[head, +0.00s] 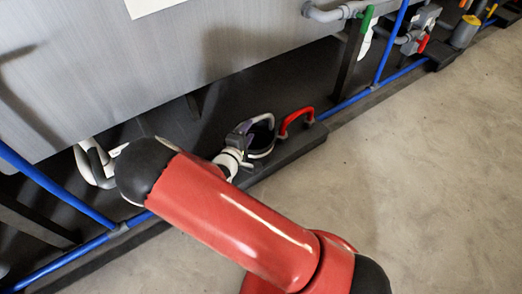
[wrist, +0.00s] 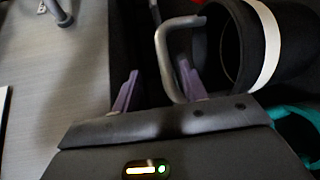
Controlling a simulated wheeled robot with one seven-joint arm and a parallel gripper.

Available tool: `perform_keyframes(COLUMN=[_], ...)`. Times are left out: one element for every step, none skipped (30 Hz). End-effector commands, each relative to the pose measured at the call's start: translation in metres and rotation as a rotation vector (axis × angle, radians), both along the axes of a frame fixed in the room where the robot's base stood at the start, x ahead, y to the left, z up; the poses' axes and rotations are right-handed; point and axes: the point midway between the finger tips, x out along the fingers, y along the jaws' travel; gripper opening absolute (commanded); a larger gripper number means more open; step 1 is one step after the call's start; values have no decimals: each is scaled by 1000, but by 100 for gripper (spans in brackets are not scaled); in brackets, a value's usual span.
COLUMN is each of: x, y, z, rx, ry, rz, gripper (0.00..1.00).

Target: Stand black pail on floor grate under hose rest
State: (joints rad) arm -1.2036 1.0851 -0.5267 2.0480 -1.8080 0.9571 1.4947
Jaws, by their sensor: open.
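The black pail (wrist: 285,50) lies at the upper right of the wrist view, with a white band around it and its open mouth facing left. Its grey handle (wrist: 163,55) reaches toward my gripper (wrist: 158,78). The two purple fingers are apart, and the handle appears between them, closer to the right finger; I cannot tell whether they touch. In the head view a dark round vessel (head: 262,139), apparently the pail, is beside my gripper (head: 240,128), partly hidden by it. I cannot clearly identify the floor grate or the hose rest.
A red handle (head: 296,120) stands just right of the pail on a dark ledge (head: 300,145). A white handle (head: 90,165) is at left. The grey tank wall (head: 200,60) rises behind, with blue pipes (head: 60,190) low along it. Concrete floor (head: 430,170) is clear at right.

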Motion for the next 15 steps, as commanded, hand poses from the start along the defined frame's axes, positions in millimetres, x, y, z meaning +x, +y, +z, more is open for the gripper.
perform_keyframes(x=[0, -1, 0, 1, 3, 6, 9, 12, 17, 20, 23, 27, 30, 34, 39], y=[8, 12, 15, 16, 16, 16, 15, 14, 12, 10, 9, 8, 7, 6, 3], z=[-8, -11, -14, -15, -16, -17, -17, -18, -18, -19, -19, -18, -18, -18, -17], rx=[-17, -21, -27, -29, -29, -29, -30, -29, -29, -30, -30, -30, -29, -30, -30], ry=[-4, -5, -5, -7, -9, -9, -9, -8, -7, -8, -8, -8, -7, -8, -8], rz=[37, 52, 68, 76, 80, 82, 83, 82, 81, 80, 80, 80, 81, 81, 80], gripper=[43, 43, 43, 43, 43, 43, 43, 43, 43, 43, 43, 43, 43, 43, 43])
